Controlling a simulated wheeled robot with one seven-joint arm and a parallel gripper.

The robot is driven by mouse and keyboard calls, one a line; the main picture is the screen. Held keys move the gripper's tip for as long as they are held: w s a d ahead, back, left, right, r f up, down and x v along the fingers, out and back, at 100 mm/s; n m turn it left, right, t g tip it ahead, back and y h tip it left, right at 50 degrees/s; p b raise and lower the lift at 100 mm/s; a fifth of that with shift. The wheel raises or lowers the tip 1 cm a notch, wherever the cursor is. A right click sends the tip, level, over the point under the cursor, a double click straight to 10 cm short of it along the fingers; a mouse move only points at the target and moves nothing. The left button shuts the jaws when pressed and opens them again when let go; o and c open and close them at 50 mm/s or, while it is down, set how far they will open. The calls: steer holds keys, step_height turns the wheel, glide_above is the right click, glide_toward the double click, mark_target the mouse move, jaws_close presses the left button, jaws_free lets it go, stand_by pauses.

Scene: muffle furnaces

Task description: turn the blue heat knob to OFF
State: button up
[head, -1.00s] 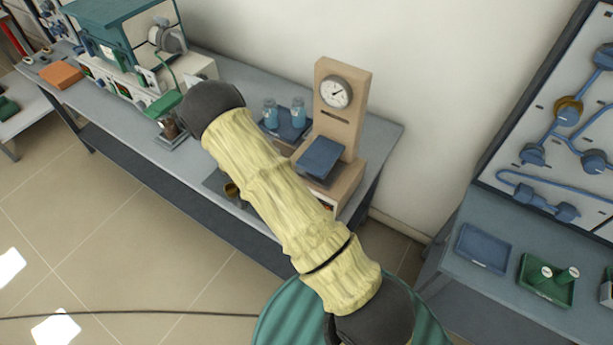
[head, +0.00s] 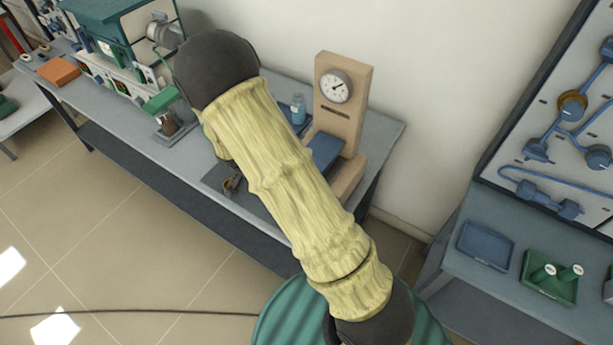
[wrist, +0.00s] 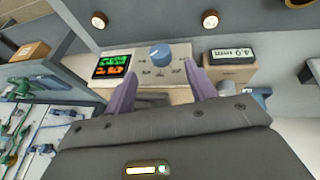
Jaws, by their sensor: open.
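The blue heat knob (wrist: 160,55) shows in the wrist view on a pale front panel (wrist: 145,68), with small dark marks around and below it. A black display (wrist: 115,66) with green and orange digits is just left of it. My gripper (wrist: 160,84) is open, its two purple fingers pointing at the panel. The knob lies between the finger directions, slightly beyond the tips, and no contact shows. I cannot read the knob's setting. In the head view my sleeved arm covers part of the bench, and I cannot make out the gripper or the knob there.
A green tray (head: 545,290) is at right.

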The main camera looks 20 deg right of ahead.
steer(key=w+v, duration=0.1)
steer(key=v, duration=0.9)
steer(key=s+d+r+n+y+p, duration=0.1)
steer(key=s+d+r+n+y, duration=0.1)
steer(key=s+d+r+n, duration=0.2)
steer(key=s+d+r+n+t+y+p, duration=0.1)
steer(key=s+d+r+n+y, duration=0.2)
steer(key=s+n, duration=0.3)
steer(key=shift+s+d+r+t, duration=0.3)
steer(key=shift+s+d+r, duration=0.45)
steer(key=shift+s, duration=1.3)
